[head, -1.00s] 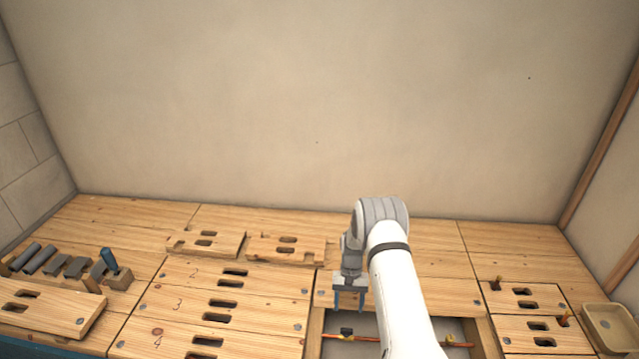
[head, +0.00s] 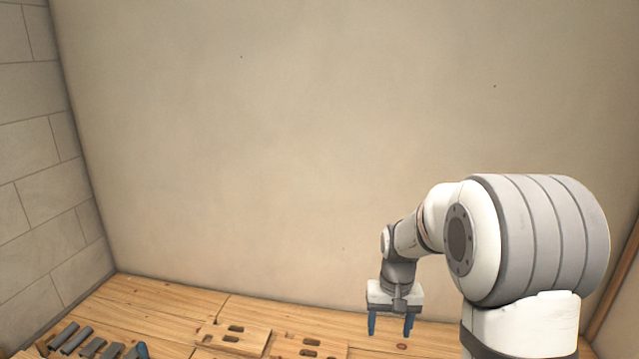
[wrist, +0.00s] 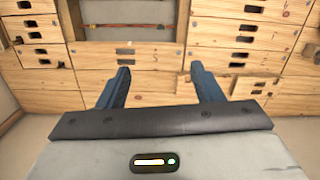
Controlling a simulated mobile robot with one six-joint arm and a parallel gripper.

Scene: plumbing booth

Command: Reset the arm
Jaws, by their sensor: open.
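My gripper (head: 391,325) is in the lower right of the head view, pointing down, with its two blue fingers apart and nothing between them. It is above the back part of the wooden worktop (head: 170,300). In the wrist view my gripper (wrist: 158,85) also shows its blue fingers spread, with no object held. Beyond the fingers, the wrist view shows wooden panels with slots and an opening (wrist: 130,20) with a red-orange pipe across it.
Two loose slotted boards, one on the left (head: 233,338) and one on the right (head: 308,346), lie on the worktop. Several grey pieces (head: 75,340) sit at the lower left. The plain back wall (head: 250,150) stands behind, and the space before it is clear left of my arm.

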